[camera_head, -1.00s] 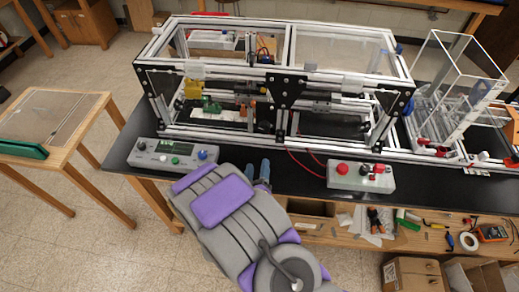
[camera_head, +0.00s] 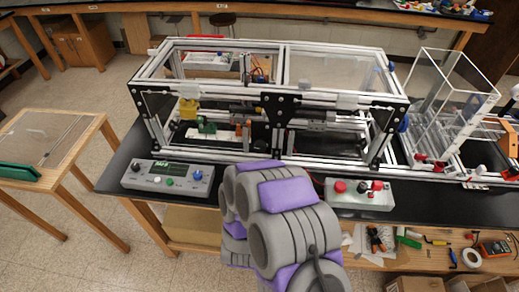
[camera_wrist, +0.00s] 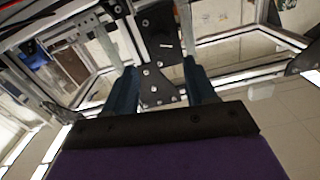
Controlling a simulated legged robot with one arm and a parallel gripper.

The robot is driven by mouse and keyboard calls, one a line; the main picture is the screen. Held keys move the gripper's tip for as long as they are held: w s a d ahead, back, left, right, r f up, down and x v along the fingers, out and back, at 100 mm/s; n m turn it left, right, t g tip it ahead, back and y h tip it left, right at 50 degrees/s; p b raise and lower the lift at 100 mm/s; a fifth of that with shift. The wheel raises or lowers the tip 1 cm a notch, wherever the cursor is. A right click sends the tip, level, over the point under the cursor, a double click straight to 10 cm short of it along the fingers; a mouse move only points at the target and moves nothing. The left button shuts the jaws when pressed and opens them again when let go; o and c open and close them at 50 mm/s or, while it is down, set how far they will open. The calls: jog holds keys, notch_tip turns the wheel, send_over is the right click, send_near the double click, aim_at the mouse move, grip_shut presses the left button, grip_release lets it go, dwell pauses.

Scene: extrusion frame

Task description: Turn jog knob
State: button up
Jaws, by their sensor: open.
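A grey control box (camera_head: 142,184) with a small lit display (camera_head: 169,168) sits on the black bench at the left. It carries a black knob (camera_head: 136,167), a blue knob (camera_head: 197,175), and small white (camera_head: 157,180) and green (camera_head: 169,182) buttons. No label shows which knob is the jog knob. My gripper (camera_wrist: 160,66) is open and empty in the wrist view, its blue fingers apart, facing a black bracket (camera_wrist: 160,45) of the frame. In the head view my arm hides the gripper, to the right of the control box. The wrist view shows no knob.
The aluminium extrusion frame (camera_head: 220,152) stands behind the box on the bench. A second box (camera_head: 350,199) with red buttons sits right of my arm. A clear bin (camera_head: 455,85) stands far right. Bare black bench (camera_head: 120,153) lies around the control box.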

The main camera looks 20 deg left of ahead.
aim_at(259, 149)
jog(key=x, duration=1.2)
jog(key=shift+w+r+b, duration=0.4)
jog(key=shift+w, duration=0.05)
jog(key=shift+w+r, duration=0.1)
jog(key=shift+w, duration=0.3)
jog(key=shift+c, duration=0.4)
jog(key=c, duration=0.7)
jog(key=shift+m+b, duration=0.3)
jog(key=shift+b, duration=0.15)
